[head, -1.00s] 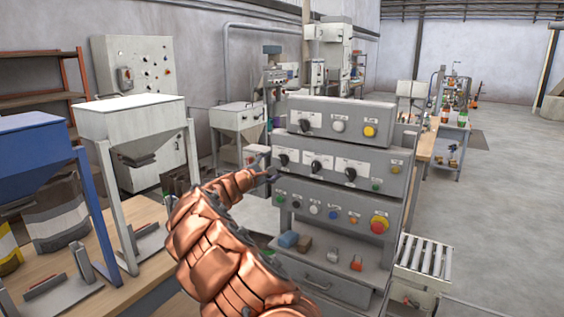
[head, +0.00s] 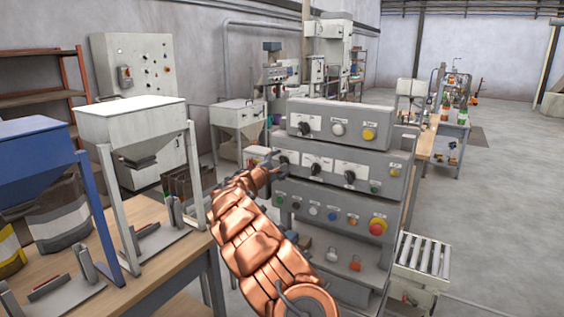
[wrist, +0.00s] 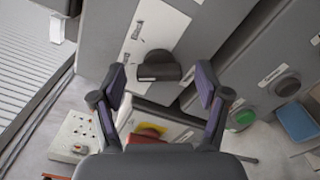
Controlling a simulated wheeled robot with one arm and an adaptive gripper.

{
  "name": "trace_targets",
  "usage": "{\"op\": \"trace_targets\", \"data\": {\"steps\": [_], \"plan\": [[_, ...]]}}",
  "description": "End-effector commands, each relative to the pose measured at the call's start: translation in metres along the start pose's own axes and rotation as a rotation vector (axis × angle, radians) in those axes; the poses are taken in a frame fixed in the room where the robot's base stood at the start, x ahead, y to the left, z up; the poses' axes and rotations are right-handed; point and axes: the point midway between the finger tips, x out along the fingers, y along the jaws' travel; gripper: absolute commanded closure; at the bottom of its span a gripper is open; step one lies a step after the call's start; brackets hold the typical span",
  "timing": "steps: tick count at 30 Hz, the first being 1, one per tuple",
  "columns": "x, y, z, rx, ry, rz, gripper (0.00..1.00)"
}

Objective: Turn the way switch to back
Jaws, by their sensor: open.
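A grey control box (head: 330,186) in the middle of the console carries several black rotary switches on white plates. My gripper (head: 272,166) is at the leftmost switch (head: 283,160) of this box. In the wrist view a black switch knob (wrist: 160,68) on a white plate (wrist: 165,25) lies ahead, between my two open fingers (wrist: 161,88). The fingers are on either side of the knob, with gaps, and do not appear to touch it.
The upper box (head: 350,117) has a black switch and a yellow button. The lower panel has several buttons and a red emergency stop (head: 377,226). In the wrist view a green button (wrist: 242,118) is close to the right finger. A roller conveyor (head: 425,254) stands right of the console.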

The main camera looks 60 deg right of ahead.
Motion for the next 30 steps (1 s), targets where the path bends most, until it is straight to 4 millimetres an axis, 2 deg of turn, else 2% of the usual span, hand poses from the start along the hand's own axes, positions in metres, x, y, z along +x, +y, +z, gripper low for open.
{"op": "trace_targets", "data": {"steps": [7,17,30], "plan": [[0.0098,0.0012,0.0009,0.002,0.000,0.002,0.25],[0.0109,0.0007,0.0007,0.001,-0.001,0.001,0.25],[0.0107,0.0006,0.0005,0.001,0.000,0.001,0.70]]}}
